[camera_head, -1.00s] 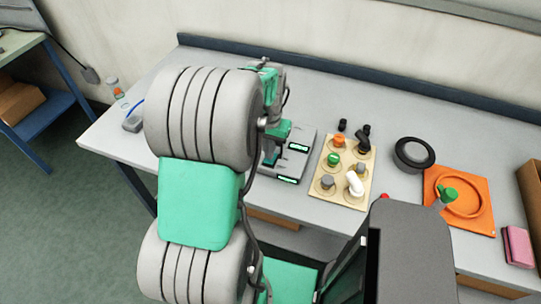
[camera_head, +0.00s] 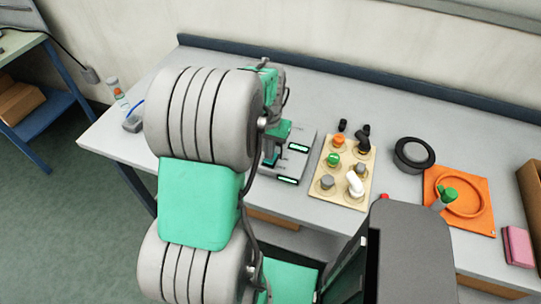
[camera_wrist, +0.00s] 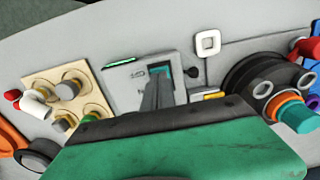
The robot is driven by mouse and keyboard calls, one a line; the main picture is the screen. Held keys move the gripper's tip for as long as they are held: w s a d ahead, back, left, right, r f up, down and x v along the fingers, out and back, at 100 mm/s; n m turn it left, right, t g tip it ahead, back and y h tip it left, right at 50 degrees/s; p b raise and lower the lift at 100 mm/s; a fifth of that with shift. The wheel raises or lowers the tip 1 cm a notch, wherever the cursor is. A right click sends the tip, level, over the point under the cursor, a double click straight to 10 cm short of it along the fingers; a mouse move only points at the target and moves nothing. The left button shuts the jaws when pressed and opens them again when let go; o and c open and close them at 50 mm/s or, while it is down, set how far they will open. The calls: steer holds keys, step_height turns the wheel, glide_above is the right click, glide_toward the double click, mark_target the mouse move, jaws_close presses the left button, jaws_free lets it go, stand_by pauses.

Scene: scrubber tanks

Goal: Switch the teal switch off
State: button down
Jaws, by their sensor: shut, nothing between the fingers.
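A light grey box (camera_head: 297,163) with two small lit green displays stands on the bench, left of the wooden board. In the wrist view the box's panel (camera_wrist: 122,84) shows printed marks and one green display. A small teal patch (camera_wrist: 167,72), which looks like the teal switch, shows at the tips of my gripper and is mostly hidden by the fingers. My gripper (camera_wrist: 157,78) is shut and empty, with its fingers over the panel. I cannot tell whether the tips touch the switch or which way it is set. In the head view my arm covers part of the box.
A wooden board (camera_head: 326,195) with several coloured knobs sits right of the box. A black ring (camera_head: 414,154), an orange tray (camera_head: 483,226) and a pink block (camera_head: 518,246) lie farther right. A white square plate (camera_wrist: 208,43) lies near the box in the wrist view.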

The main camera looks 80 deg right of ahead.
steer(key=shift+f+b, duration=0.65)
steer(key=shift+f, duration=0.35)
stand_by(0.8)
steer(key=shift+r, duration=0.1)
step_height(320, 180, up, 7)
steer(key=p, duration=0.5)
steer(key=w+a+r+n+h, duration=0.1)
steer(key=w+a+r+n, duration=0.25)
steer(key=w, duration=0.35)
steer(key=w+a+r+n+t, duration=0.1)
steer(key=w+a+r+n, duration=0.1)
steer(key=w+a, duration=0.4)
steer(key=w+a+r+n+h, duration=0.1)
steer(key=w+a+r+n, duration=0.2)
steer(key=w, duration=0.6)
steer(key=w+a+r+n+t+y, duration=0.1)
steer(key=a+n, duration=0.4)
steer(key=a, duration=0.9)
steer(key=w+a+r+n+t+y, duration=0.1)
steer(key=a+n, duration=0.4)
steer(key=a, duration=0.9)
steer(key=shift+w+a+r+t, duration=0.2)
steer(key=shift+w+r+t, duration=0.65)
steer(key=shift+w, duration=0.4)
